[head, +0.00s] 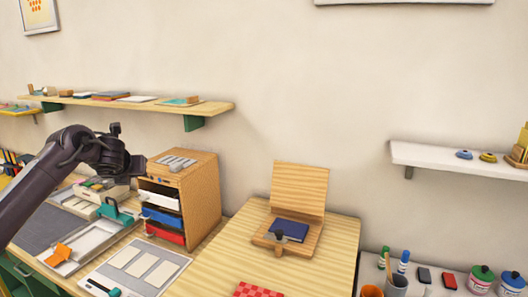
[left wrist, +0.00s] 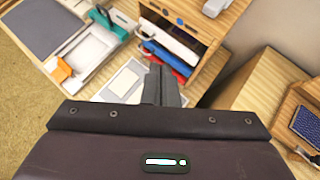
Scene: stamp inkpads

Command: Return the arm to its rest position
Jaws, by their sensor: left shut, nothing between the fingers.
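My left arm comes in from the left in the head view and reaches above the desk. Its gripper (head: 136,165) is in front of the wooden drawer cabinet. In the left wrist view my left gripper (left wrist: 161,82) is shut, with its fingers together and nothing between them, above the desk. A wooden box with its lid up (head: 299,188) stands on the light wooden table and holds a dark blue pad (head: 289,230). A corner of this box and the blue pad (left wrist: 308,124) show at the right of the wrist view. My right gripper is not in view.
The wooden cabinet (head: 205,190) with white, blue and red trays stands close to my gripper. A wall shelf (head: 215,107) hangs behind. A sheet with pale cards (head: 178,265) and a teal-handled tool (head: 115,212) lie on the desk. A right-hand shelf (head: 440,160) hangs above ink bottles and pens.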

